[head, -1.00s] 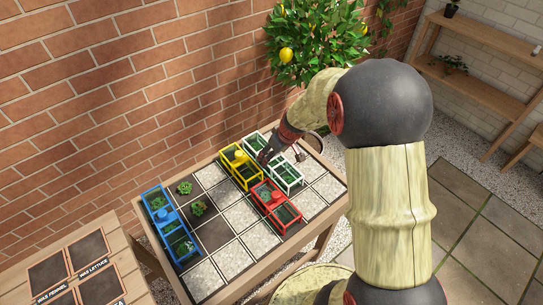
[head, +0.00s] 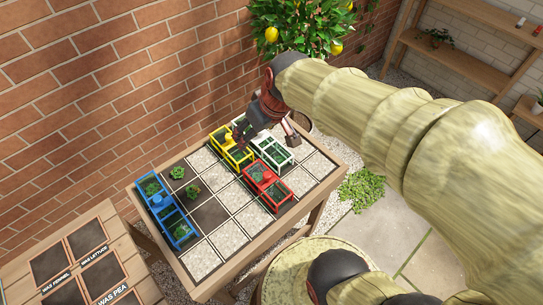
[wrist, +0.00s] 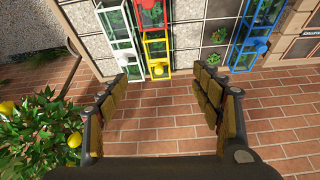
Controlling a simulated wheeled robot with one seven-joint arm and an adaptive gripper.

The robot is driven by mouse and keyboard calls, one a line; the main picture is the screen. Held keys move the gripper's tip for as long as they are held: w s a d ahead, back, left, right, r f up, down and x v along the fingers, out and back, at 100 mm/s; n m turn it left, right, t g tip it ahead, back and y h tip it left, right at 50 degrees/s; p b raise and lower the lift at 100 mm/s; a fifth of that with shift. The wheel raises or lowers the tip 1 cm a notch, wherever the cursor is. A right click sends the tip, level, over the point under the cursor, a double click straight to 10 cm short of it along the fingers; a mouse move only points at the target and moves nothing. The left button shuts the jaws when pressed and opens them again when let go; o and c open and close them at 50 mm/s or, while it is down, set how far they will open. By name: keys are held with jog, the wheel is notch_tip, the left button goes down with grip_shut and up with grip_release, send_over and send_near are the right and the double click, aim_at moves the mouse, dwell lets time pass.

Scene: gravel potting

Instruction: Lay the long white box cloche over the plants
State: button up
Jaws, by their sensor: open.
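The long white box cloche (head: 272,150) stands on the tiled table toward its back right, beside the yellow cloche; green shows through its panes. In the wrist view, the white cloche (wrist: 121,47) is at the upper left. My gripper (head: 265,128) is open, with its fingers apart and nothing between them, above the wall end of the white and yellow cloches. In the wrist view my gripper (wrist: 160,80) frames brick wall and the ends of the cloches. Two uncovered green plants (head: 177,172) (head: 193,191) stand on tiles between the blue and yellow cloches.
A yellow cloche (head: 231,147), red cloche (head: 266,184) and blue cloche (head: 167,211) stand on the table (head: 228,283). The brick wall (head: 120,85) and a lemon tree (head: 295,25) border the back. Pale tiles (head: 229,236) in the middle are clear.

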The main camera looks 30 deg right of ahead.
jog(key=s+a+r+m, duration=0.1)
jog(key=s+r, duration=0.3)
jog(key=s, duration=0.8)
jog(key=shift+a+t+h, duration=0.3)
jog(key=shift+a, duration=0.4)
